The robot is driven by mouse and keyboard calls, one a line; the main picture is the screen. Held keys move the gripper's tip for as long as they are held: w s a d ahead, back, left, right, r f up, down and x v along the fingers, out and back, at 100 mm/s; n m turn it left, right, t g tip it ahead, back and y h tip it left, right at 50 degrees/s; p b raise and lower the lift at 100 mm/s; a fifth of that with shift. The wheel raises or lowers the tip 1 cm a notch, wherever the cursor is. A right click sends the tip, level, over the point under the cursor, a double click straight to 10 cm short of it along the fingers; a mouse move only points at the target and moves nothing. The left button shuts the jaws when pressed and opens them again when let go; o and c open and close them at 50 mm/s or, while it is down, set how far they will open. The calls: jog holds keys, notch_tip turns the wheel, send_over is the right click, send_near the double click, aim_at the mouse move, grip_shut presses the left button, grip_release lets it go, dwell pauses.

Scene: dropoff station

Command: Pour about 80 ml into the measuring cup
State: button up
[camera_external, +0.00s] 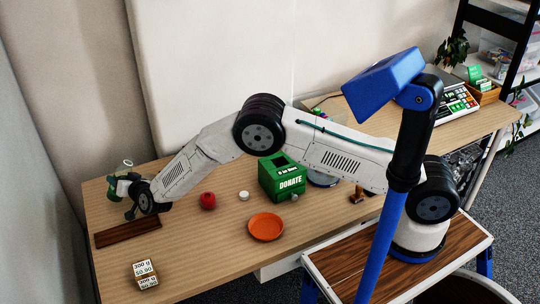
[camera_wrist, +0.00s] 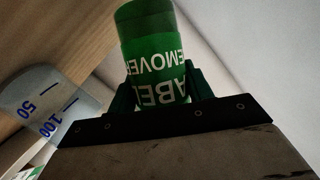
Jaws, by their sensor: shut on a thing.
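My gripper (camera_external: 132,192) is at the far left end of the table, above the dark wooden board. In the wrist view its jaws (camera_wrist: 160,92) are shut on a green bottle (camera_wrist: 155,62) with white lettering that reads partly "label remover". The lettering appears upside down there. The bottle shows small and partly covered in the external view (camera_external: 121,187); I cannot tell its exact tilt. The clear measuring cup (camera_wrist: 45,103), with blue marks 50 and 100, is left of the bottle in the wrist view, apart from it. Any liquid level is too unclear to read.
A dark wooden board (camera_external: 127,231) lies at the table's left end. A red object (camera_external: 208,200), a white round item (camera_external: 244,194), a green donate box (camera_external: 281,177) and an orange dish (camera_external: 266,227) stand further right.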

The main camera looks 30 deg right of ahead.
jog(key=shift+d+r+m, duration=0.15)
jog(key=shift+r+m, duration=0.15)
jog(key=shift+a+r+m+t+y, duration=0.2)
jog(key=shift+r+m+t+y, duration=0.25)
jog(key=shift+r+m, duration=0.2)
jog(key=shift+a+f+m+t+y, duration=0.25)
jog(key=shift+a+f+m+y, duration=0.15)
jog(key=shift+m, duration=0.45)
jog(key=shift+a+r+m+t, duration=0.15)
jog(key=shift+r+m+t, duration=0.15)
jog(key=shift+r+m, duration=0.15)
jog(key=shift+f+m, duration=0.1)
jog(key=shift+m, duration=0.25)
jog(key=shift+a+f+m+t, duration=0.2)
jog(key=shift+f+m+t, duration=0.35)
jog(key=shift+f, duration=0.75)
jog(key=shift+d+r+m, duration=0.2)
jog(key=shift+r+m, duration=0.2)
jog(key=shift+m, duration=0.25)
jog(key=shift+d+r+m+t, duration=0.15)
jog(key=shift+r+m+t, duration=0.15)
jog(key=shift+m, duration=0.1)
jog(key=shift+r+m+t, duration=0.25)
jog(key=shift+r+m, duration=0.2)
jog(key=shift+m, duration=0.25)
